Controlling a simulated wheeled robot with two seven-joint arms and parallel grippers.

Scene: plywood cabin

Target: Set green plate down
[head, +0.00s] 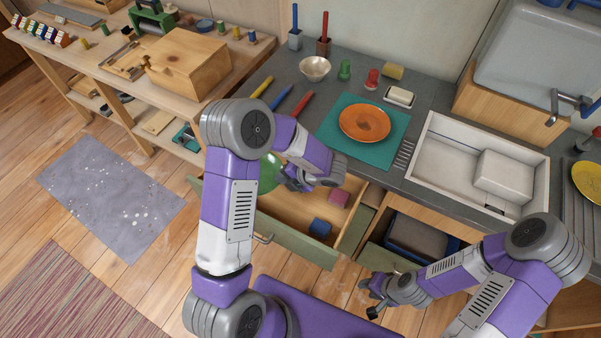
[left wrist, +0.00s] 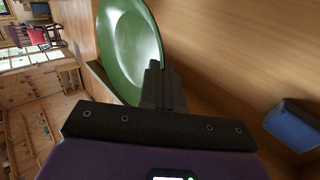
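The green plate (head: 269,174) is partly hidden behind my left arm in the head view. It also shows large and tilted on edge in the left wrist view (left wrist: 128,50). My left gripper (head: 290,183) is shut on the plate's rim, and its dark fingers (left wrist: 155,84) meet at the plate's edge. The plate is over the left part of the open wooden drawer (head: 283,222); whether it touches the drawer is hidden. My right gripper (head: 370,297) is empty and appears open, low in front of the cabinet.
The drawer holds a blue block (head: 320,228) and a pink block (head: 339,197). On the counter, an orange plate (head: 365,123) lies on a teal mat (head: 337,141), beside a white tray (head: 437,168).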

